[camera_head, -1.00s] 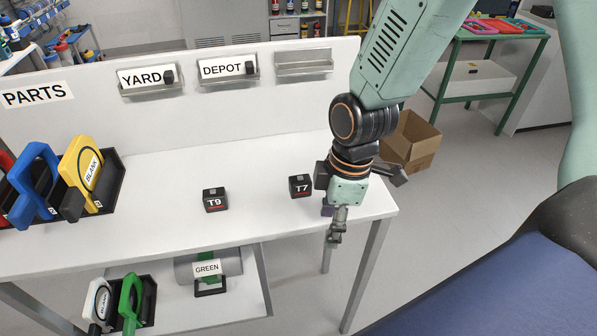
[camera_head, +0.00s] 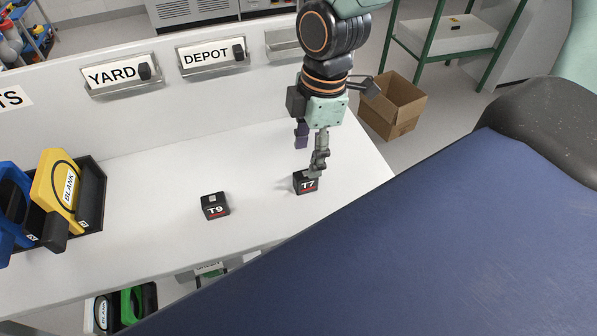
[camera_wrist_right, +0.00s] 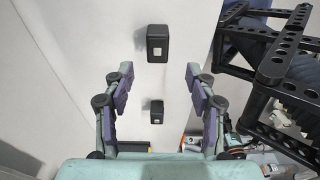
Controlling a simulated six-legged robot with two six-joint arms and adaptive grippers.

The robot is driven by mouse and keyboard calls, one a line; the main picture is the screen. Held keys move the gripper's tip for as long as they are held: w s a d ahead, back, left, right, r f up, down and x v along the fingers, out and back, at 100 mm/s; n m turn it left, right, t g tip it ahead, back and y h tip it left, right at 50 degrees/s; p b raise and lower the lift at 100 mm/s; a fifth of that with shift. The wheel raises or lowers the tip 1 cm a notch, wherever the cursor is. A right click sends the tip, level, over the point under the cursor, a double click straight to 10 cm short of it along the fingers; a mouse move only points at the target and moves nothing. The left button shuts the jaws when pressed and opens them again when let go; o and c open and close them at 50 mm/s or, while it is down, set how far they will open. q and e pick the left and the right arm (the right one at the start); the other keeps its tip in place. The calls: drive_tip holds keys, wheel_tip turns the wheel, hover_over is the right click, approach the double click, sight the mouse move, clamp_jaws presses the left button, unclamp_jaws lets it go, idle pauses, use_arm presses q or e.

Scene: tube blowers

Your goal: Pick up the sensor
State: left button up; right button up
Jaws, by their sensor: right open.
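A black cube sensor labelled T7 (camera_head: 306,183) sits on the right part of the white table in the head view. A second black cube labelled T9 (camera_head: 215,206) sits to its left. My right gripper (camera_head: 311,152) points down over T7, and one finger overlaps the back of T7 in that view. In the right wrist view, the open right gripper (camera_wrist_right: 157,78) has nothing between its fingertips. The larger black cube (camera_wrist_right: 158,44), likely T7, lies ahead of the fingertips. A smaller cube (camera_wrist_right: 157,112) shows between the fingers, farther off. My left gripper is not in view.
The white table (camera_head: 150,255) has a back panel with holders labelled YARD (camera_head: 110,76) and DEPOT (camera_head: 207,56). A black tray with yellow (camera_head: 58,185) and blue handled parts stands at left. A cardboard box (camera_head: 393,106) is on the floor beyond the table.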

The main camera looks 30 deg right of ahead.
sight(306, 175)
drive_tip(key=shift+s+a+f, duration=0.1)
drive_tip(key=shift+f, duration=0.2)
drive_tip(key=f, duration=0.2)
drive_tip(key=f+b, duration=0.1)
drive_tip(key=f, duration=0.1)
drive_tip(key=f+b, duration=0.1)
drive_tip(key=f, duration=0.2)
drive_tip(key=shift+w+f, duration=0.1)
drive_tip(key=shift+w, duration=0.15)
drive_tip(key=c, duration=0.6)
clamp_jaws()
